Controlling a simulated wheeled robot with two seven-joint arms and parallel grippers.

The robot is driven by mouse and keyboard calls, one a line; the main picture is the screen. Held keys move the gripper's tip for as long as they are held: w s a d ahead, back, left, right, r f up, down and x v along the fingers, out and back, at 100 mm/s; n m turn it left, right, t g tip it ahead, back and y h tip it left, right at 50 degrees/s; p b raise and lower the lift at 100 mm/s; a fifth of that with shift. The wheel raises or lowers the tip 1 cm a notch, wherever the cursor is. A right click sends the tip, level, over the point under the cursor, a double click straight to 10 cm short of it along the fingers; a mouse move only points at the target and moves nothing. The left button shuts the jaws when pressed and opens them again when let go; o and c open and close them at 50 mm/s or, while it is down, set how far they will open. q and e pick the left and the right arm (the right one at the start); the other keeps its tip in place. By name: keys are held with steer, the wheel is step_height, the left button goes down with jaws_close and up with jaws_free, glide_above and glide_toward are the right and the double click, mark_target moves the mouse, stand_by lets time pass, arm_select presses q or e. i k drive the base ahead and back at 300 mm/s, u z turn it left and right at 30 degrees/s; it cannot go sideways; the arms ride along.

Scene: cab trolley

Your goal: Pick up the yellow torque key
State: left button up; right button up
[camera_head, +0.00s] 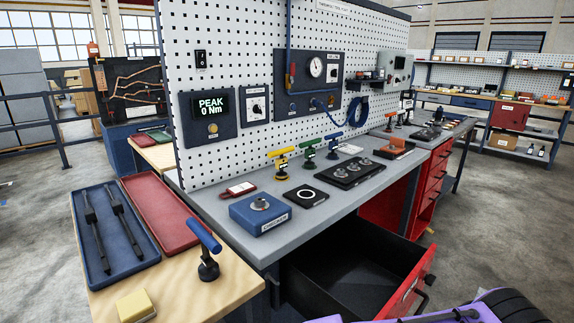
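The yellow torque key (281,164) stands upright on the grey workbench (232,222), with a yellow T-handle on top and a dark base. It stands behind the blue checker block (261,212) and left of a green key (308,151). A key with a blue handle (333,144) stands farther right. Another blue-handled key (206,250) stands on the wooden table at the front left. Neither of my grippers shows in the head view. Nothing touches the yellow key.
An open drawer (408,284) with a red front juts out below the bench. A black ring pad (306,194) and a black tray (352,171) lie near the yellow key. A pegboard (236,58) rises behind it. A blue tray (82,228) lies on the wooden table.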

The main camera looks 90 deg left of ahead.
mark_target(281, 163)
steer(key=u, duration=1.55)
